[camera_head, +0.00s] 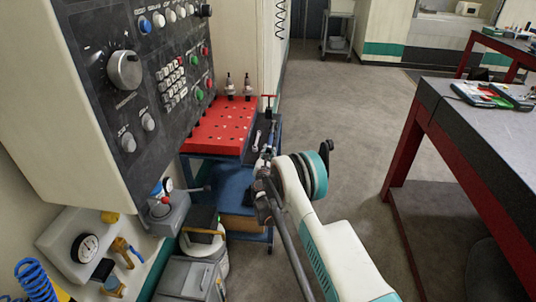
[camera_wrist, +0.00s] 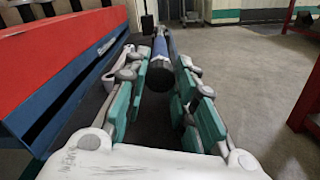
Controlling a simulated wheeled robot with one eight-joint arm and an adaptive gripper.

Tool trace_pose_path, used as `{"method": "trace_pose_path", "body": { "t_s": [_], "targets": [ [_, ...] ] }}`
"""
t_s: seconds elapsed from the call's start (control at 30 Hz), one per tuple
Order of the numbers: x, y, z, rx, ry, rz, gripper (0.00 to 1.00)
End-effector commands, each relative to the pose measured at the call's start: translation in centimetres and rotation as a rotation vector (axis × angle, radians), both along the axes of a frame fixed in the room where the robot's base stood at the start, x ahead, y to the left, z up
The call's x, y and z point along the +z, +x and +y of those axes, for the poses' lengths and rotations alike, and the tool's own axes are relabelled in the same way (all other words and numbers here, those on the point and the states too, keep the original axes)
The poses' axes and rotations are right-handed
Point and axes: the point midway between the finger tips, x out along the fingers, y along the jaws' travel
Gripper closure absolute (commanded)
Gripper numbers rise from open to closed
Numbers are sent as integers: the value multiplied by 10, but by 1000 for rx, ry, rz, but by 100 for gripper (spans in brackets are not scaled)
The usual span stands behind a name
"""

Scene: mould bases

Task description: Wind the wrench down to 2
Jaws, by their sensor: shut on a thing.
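The wrench (camera_wrist: 160,74) shows in the wrist view as a round dark handle end with a blue part beyond it, pointing away from me. My gripper (camera_wrist: 161,60) has its teal-padded fingers on either side of this handle and is shut on it. The wrench's far end and any scale or number on it cannot be read. In the head view my gripper (camera_head: 264,158) is at the right side of the tool trolley, over a dark side tray (camera_head: 257,122). The wrench is mostly hidden there by my arm.
A red perforated rack (camera_head: 218,128) tops the blue trolley (camera_head: 232,180), with two tool holders standing at its back. A control panel (camera_head: 150,75) hangs at left. A red-legged bench (camera_head: 480,125) is at right; floor between is clear.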

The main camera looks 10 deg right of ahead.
Motion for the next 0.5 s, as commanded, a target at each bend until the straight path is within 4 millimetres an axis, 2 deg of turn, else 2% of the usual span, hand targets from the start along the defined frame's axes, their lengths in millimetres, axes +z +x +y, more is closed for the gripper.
{"method": "trace_pose_path", "body": {
  "t_s": [0.23, 0.27, 0.33, 0.5],
  "targets": [
    [0, 0, 0, 0, 1, 0, 99],
    [0, 0, 0, 0, 0, 0, 71],
    [0, 0, 0, 0, 0, 0, 55],
    [0, 0, 0, 0, 0, 0, 54]
  ]
}}
